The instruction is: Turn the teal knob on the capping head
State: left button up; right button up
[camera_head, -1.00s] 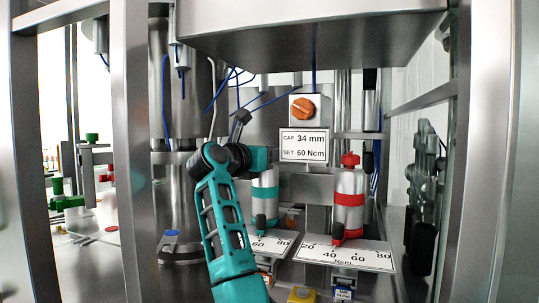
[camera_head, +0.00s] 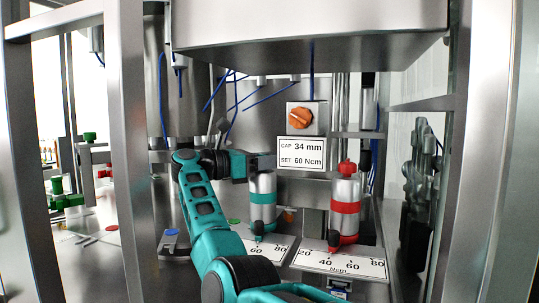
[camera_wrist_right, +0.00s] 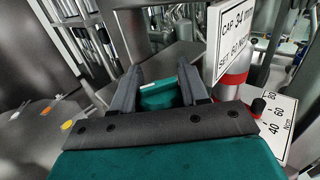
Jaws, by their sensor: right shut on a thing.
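The teal-banded capping head (camera_head: 262,203) stands upright left of the red-banded one (camera_head: 344,208). Its teal knob shows in the right wrist view (camera_wrist_right: 160,97) between my right fingers. In the head view my right gripper (camera_head: 262,161) reaches in level from the left at the top of this head and hides the knob. The gripper is shut on the knob. A sign (camera_head: 302,155) reads cap 34 mm, set 60 Ncm. My left gripper is not in view.
The red head has a red knob (camera_head: 346,167) and its own scale (camera_head: 340,262). An orange dial (camera_head: 300,118) is above the sign. Steel posts (camera_head: 129,150) frame the left, and a steel housing (camera_head: 305,38) hangs overhead.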

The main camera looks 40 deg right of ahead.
jog(key=shift+s+m+g+y+p, duration=0.1)
jog(key=shift+m+g+y+p, duration=0.25)
jog(key=shift+m+g, duration=0.4)
jog(key=shift+a, duration=0.1)
jog(key=o, duration=0.7)
jog(key=shift+f+n+t+b, duration=0.1)
jog(key=shift+n+t+b, duration=0.15)
jog(key=shift+n+b, duration=0.15)
